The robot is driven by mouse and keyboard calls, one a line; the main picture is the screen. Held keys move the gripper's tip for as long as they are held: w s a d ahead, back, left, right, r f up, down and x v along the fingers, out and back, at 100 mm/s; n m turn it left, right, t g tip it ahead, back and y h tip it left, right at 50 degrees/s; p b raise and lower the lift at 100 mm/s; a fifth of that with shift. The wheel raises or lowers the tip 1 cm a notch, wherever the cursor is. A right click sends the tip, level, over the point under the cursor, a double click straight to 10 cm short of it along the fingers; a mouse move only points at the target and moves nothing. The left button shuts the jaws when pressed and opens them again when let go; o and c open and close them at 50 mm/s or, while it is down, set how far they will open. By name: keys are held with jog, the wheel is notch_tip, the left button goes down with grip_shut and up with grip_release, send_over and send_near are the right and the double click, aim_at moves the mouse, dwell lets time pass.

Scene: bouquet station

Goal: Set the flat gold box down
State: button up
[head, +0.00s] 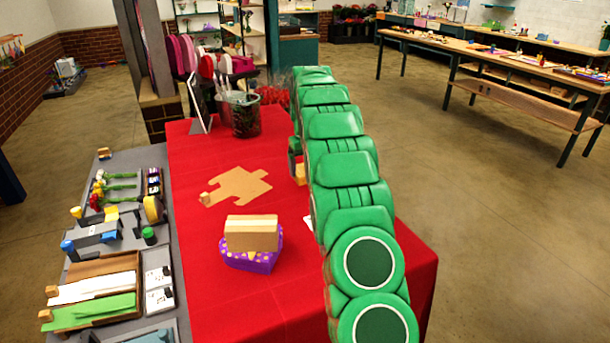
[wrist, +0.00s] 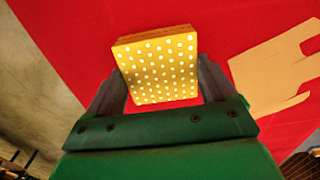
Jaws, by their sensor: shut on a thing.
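The flat gold box (wrist: 158,72), yellow with white dots, is between the two fingers of my gripper (wrist: 160,82) in the wrist view. My gripper is shut on it, one finger at each side. Red cloth shows behind the box; I cannot tell how high the box is above it. In the head view my green arm hides most of the gripper, and only a small gold-tan part of the box (head: 300,173) shows at the arm's left edge, over the red table (head: 200,250).
A flat tan cut-out (head: 238,186) lies on the red cloth. Nearer stands a purple dotted box (head: 250,262) with a tan block (head: 252,233) on it. A dark container (head: 245,118) and a tablet (head: 200,105) stand at the back. A crowded grey bench (head: 130,245) adjoins on the left.

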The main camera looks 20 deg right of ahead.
jog(key=shift+w+f, duration=0.1)
jog(key=shift+w+f, duration=0.1)
jog(key=shift+f, duration=1.6)
jog(key=o, duration=1)
jog(key=shift+f, duration=0.15)
jog(key=shift+c, duration=0.2)
notch_tip(320, 180, up, 12)
jog(key=shift+f, duration=0.25)
jog(key=shift+r, duration=0.4)
